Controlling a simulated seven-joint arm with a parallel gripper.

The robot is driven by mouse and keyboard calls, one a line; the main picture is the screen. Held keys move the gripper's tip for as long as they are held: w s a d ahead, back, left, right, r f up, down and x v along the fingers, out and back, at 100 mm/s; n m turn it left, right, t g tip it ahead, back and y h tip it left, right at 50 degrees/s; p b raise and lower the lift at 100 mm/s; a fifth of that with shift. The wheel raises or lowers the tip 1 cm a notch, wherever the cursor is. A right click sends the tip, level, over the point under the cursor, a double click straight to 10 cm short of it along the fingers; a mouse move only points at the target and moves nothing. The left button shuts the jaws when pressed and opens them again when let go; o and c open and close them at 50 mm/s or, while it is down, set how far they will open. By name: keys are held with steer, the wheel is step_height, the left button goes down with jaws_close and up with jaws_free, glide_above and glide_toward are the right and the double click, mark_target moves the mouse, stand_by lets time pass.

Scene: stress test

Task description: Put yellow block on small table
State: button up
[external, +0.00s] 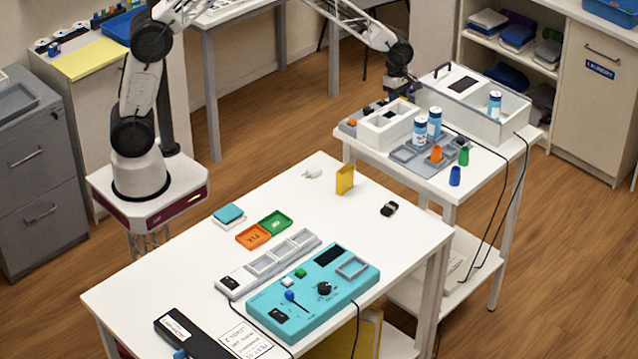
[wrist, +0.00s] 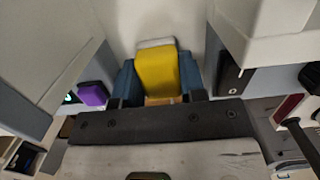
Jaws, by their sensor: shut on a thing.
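In the wrist view, a yellow block (wrist: 157,75) sits between the two blue fingers of my gripper (wrist: 157,82), which is shut on it. In the external view my gripper (external: 399,97) is low over the small table (external: 491,152), between a white compartment box (external: 385,128) and a larger white bin (external: 508,125). The block in my jaws cannot be made out there. Another yellow piece (external: 345,180) stands upright on the large table (external: 300,205). Whether the held block touches a surface is unclear.
Pale box walls flank my gripper closely in the wrist view, with a purple piece (wrist: 93,94) at left. Blue-white cans (external: 420,131), an orange cup (external: 436,153), a green cup (external: 463,156) and a blue cup (external: 455,176) stand on the small table. Its front corner has bare room.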

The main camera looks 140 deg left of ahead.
steer(key=o, duration=1)
steer(key=shift+r, duration=0.1)
steer(key=r, duration=0.4)
steer(key=s+r, duration=0.1)
steer(key=r, duration=0.7)
steer(key=shift+s, duration=0.25)
steer(key=shift+d, duration=0.1)
